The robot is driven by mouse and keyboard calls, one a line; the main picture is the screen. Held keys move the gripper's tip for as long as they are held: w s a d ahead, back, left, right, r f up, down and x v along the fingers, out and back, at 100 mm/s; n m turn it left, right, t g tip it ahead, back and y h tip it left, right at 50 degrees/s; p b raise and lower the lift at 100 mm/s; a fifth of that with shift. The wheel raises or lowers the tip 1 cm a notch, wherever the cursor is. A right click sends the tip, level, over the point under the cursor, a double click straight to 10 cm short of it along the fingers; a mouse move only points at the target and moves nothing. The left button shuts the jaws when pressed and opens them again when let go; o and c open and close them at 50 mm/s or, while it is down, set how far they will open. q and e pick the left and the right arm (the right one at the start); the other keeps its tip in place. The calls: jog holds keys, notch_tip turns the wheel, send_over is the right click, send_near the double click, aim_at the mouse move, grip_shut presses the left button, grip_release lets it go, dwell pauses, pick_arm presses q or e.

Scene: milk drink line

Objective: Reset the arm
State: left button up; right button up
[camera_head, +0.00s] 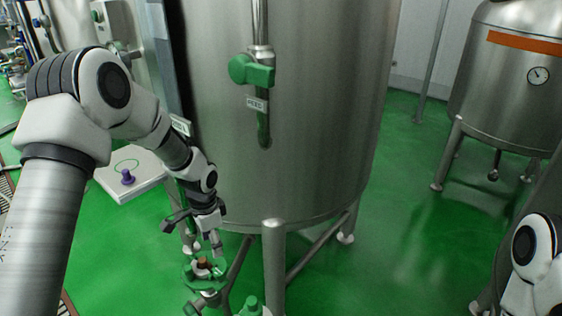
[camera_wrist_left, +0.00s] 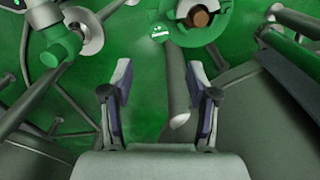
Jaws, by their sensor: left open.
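My left arm comes in from the left of the head view and reaches down in front of the large steel tank (camera_head: 310,120). My left gripper (camera_head: 208,243) is just above a green fitting (camera_head: 190,272) with a brown centre, low by the tank's legs. In the left wrist view the two fingers of the left gripper (camera_wrist_left: 160,95) stand wide apart with nothing held between them. The green fitting with its round brown centre (camera_wrist_left: 199,17) lies beyond the fingertips there. Part of my right arm shows at the lower right of the head view; its gripper is out of view.
A white stand (camera_head: 140,180) with a purple knobbed piece (camera_head: 127,177) is left of the tank. A green valve (camera_head: 250,70) sits on the tank's front pipe. Tank legs (camera_head: 274,265) and pipes crowd the gripper. A second tank (camera_head: 515,80) stands right; green floor between is clear.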

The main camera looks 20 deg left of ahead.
pick_arm(q)
jog(key=s+d+f+n+p, duration=0.1)
jog(key=s+d+f+n, duration=0.1)
jog(key=s, duration=0.7)
jog(key=s+d+f+n+p, duration=0.1)
jog(key=s+d+f+n, duration=0.2)
jog(key=s+f, duration=0.4)
jog(key=s+d+f+n+p, duration=0.2)
jog(key=s+f, duration=0.3)
jog(key=s, duration=0.7)
jog(key=shift+d+n, duration=0.5)
jog(key=shift+d, duration=0.35)
jog(key=shift+f, duration=0.1)
